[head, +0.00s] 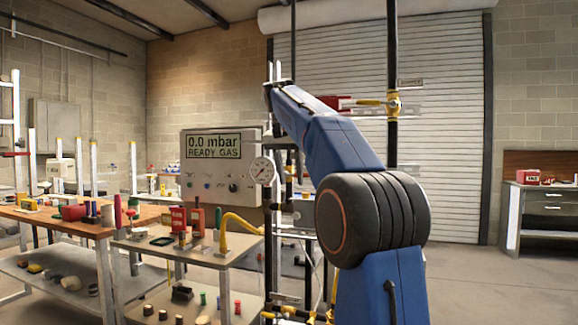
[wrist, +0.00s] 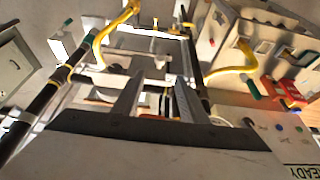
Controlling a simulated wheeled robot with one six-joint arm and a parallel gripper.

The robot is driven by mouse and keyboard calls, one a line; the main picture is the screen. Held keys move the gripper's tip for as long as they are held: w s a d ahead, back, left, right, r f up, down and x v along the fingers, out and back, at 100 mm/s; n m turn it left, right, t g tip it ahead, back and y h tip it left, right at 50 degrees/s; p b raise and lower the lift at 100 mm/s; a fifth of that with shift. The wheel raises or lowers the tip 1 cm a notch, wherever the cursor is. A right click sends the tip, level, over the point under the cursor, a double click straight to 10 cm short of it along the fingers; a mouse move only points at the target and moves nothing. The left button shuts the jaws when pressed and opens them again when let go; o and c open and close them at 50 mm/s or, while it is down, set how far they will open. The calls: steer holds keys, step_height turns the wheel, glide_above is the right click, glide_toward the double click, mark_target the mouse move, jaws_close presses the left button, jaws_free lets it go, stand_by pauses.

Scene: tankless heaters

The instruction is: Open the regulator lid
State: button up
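I cannot pick out the regulator lid for certain in either view; my arm hides part of the pipework in the head view. A red part (head: 335,102) shows just behind my arm, beside a yellow valve (head: 394,104) on a dark vertical pipe. My gripper (head: 274,70) is raised at the upper middle, its two pale fingers apart. In the wrist view my gripper (wrist: 160,82) is open, with nothing seen held between its fingers. Beyond the fingers are grey, box-like parts and pipes, too unclear to name.
A control box (head: 212,150) reads 0.0 mbar, READY GAS, with a round gauge (head: 263,171) beside it. A cart (head: 140,245) and a workbench (head: 50,220) with several small items stand at left. A cabinet (head: 545,210) stands at right. Floor at right is clear.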

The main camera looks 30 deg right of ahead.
steer(key=shift+v, duration=2)
steer(key=s+a+f+n+t+y, duration=0.15)
steer(key=s+a+f+n, duration=0.45)
steer(key=s+a+f, duration=0.8)
steer(key=s+a+f+n+y, duration=0.1)
steer(key=s+a+f+n, duration=0.1)
steer(key=s+f, duration=0.9)
steer(key=s+a+f+n+y, duration=0.1)
steer(key=s+a+f, duration=0.3)
steer(key=s+f, duration=0.7)
step_height(320, 180, down, 8)
steer(key=shift+s+f+n, duration=0.15)
steer(key=shift+n, duration=0.55)
steer(key=shift+a, duration=0.1)
